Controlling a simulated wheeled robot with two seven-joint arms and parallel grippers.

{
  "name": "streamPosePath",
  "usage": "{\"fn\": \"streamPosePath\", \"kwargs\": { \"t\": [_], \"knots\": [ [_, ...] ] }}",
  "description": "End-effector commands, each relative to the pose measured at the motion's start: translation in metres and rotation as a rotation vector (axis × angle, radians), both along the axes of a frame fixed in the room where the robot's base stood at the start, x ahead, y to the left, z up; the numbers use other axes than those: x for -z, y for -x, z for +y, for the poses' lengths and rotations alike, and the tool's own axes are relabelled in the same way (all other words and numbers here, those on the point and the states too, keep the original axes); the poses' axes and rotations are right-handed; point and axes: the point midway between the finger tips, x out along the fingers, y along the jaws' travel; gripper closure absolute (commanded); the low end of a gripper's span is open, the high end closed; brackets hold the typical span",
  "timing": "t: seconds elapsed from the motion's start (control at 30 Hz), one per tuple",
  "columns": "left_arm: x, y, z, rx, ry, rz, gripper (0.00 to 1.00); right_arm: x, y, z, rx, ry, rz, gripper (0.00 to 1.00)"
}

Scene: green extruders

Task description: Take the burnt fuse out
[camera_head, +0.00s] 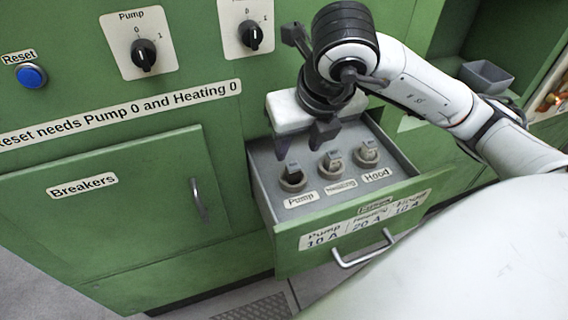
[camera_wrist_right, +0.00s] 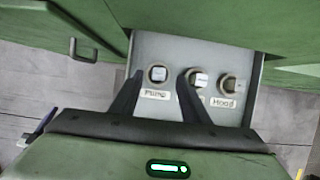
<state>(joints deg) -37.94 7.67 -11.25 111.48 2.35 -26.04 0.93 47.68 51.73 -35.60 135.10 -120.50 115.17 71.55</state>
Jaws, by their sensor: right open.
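Three fuses stand upright in round sockets in the open drawer (camera_head: 270,190): the Pump fuse (camera_head: 292,176), the middle fuse (camera_head: 332,161) and the Hood fuse (camera_head: 367,151). The Pump fuse looks darker than the others in the head view; burn marks are too small to confirm. My right gripper (camera_head: 302,143) is open and empty above the drawer, near the Pump fuse. The left gripper is out of view.
The drawer front has a metal handle (camera_head: 363,249) and rating labels. A closed Breakers door (camera_head: 120,210) is left of the drawer. Above are two knobs (camera_head: 144,54) and a blue Reset button (camera_head: 31,75). A grey bin (camera_head: 486,77) stands at the right.

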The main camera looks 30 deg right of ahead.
Motion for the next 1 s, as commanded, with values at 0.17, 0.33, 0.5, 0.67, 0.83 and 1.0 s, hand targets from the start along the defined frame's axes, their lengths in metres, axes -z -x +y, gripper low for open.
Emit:
{"fn": "streamPosePath", "kwargs": {
  "t": [0.17, 0.33, 0.5, 0.67, 0.83, 1.0],
  "knots": [
    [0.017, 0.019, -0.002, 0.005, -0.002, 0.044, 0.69, 0.022, -0.008, -0.002, 0.001, -0.001, 0.002, 0.58],
    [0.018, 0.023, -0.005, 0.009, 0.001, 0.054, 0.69, 0.034, -0.012, -0.003, 0.000, 0.001, 0.003, 0.58],
    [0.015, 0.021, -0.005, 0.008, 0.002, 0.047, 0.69, 0.059, -0.022, -0.003, 0.001, 0.001, 0.004, 0.58],
    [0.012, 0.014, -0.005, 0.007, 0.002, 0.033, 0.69, 0.071, -0.028, -0.005, 0.000, 0.000, 0.000, 0.58],
    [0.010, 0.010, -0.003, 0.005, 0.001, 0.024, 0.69, 0.072, -0.029, -0.005, -0.001, 0.001, -0.001, 0.58],
    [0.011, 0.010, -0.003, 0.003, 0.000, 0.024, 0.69, 0.072, -0.029, -0.005, -0.001, 0.001, -0.001, 0.77]
  ]
}}
